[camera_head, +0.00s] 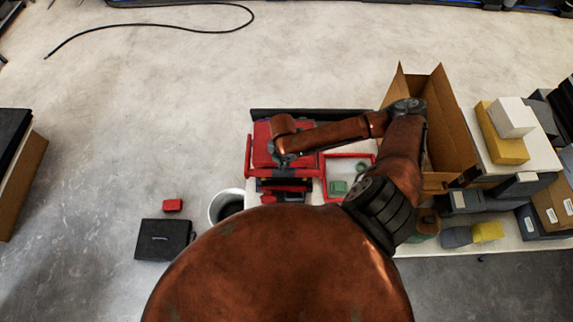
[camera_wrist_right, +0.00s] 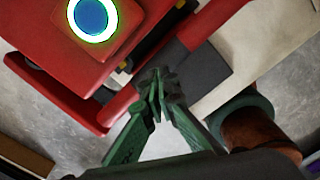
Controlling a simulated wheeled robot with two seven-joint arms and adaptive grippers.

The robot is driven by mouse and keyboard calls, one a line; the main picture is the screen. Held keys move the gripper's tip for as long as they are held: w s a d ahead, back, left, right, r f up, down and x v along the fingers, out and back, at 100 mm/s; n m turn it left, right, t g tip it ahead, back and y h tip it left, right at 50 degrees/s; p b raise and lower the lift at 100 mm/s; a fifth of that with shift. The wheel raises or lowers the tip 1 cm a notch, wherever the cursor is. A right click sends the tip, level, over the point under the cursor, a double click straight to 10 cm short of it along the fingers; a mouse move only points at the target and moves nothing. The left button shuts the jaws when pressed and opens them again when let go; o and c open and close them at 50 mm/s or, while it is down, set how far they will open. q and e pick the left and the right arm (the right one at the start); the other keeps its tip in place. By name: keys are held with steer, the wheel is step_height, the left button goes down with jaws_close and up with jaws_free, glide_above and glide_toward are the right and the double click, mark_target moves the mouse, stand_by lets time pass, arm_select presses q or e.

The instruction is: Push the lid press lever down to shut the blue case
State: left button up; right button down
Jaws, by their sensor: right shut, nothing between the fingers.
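The red press (camera_head: 262,143) stands on the left part of the table, partly under my right arm. Red bars show at its left side and front; I cannot tell which one is the lever. My right gripper (camera_head: 284,160) is over the press, pointing down. In the right wrist view, the green fingers of my right gripper (camera_wrist_right: 159,82) are together and empty, close to a red bar (camera_wrist_right: 122,104) and a dark grey block; contact cannot be told. The red press (camera_wrist_right: 60,50) also shows there, with a blue disc in a white ring. I cannot make out the blue case. My left gripper is out of view.
A red-rimmed tray (camera_head: 348,157) with green pieces lies right of the press. An open cardboard box (camera_head: 446,125) and several stacked boxes stand further right. A bin (camera_head: 226,203), a black case (camera_head: 163,239) and a small red block (camera_head: 173,205) are at left. The far floor is mostly clear.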

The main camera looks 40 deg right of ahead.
steer(key=shift+f, duration=0.2)
stand_by(0.5)
steer(key=shift+w+d+f+b, duration=0.15)
steer(key=shift+f+b, duration=0.4)
steer(key=shift+f, duration=0.65)
steer(key=shift+w+d+f+b, duration=0.1)
steer(key=shift+f+b, duration=0.4)
steer(key=shift+f, duration=0.7)
steer(key=shift+w+d+f+b, duration=0.15)
steer(key=shift+f+b, duration=0.4)
steer(key=shift+f, duration=0.65)
steer(key=shift+a, duration=0.1)
steer(key=shift+r, duration=0.1)
step_height(320, 180, up, 8)
steer(key=p, duration=0.9)
steer(key=shift+r, duration=0.1)
step_height(320, 180, up, 3)
steer(key=shift+r, duration=0.85)
